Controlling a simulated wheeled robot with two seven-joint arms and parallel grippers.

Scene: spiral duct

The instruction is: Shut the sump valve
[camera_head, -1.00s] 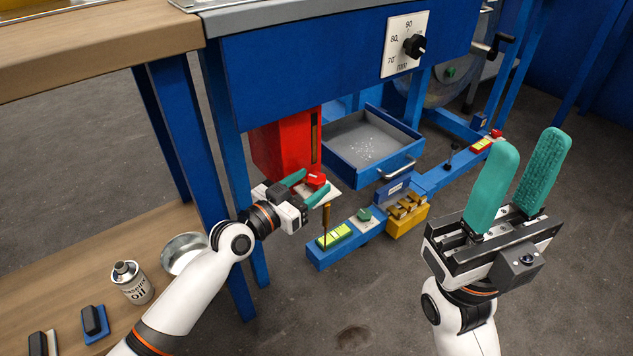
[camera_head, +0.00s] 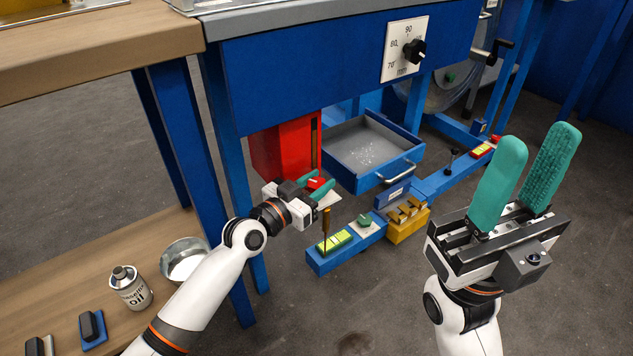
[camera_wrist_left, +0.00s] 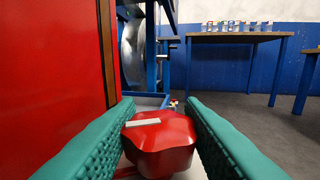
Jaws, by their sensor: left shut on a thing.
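The sump valve appears to be the red lobed knob (camera_wrist_left: 160,145) with a white mark on top, beside the red tank (camera_head: 284,150). In the left wrist view the knob sits between my two green fingers, and its mark lies nearly crosswise to them. My left gripper (camera_head: 318,184) is shut on this knob, low in front of the tank. In the head view the fingers partly hide the knob. My right gripper (camera_head: 527,170) is open and empty, raised at the right with its green fingers pointing up.
A blue drawer (camera_head: 338,172) stands open right of the tank. A blue rail (camera_head: 322,262) with a wooden-handled upright tool and a yellow block (camera_head: 408,229) lie below. An oil can (camera_head: 129,287) and metal bowl (camera_head: 184,258) stand on the lower left shelf. The right floor is clear.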

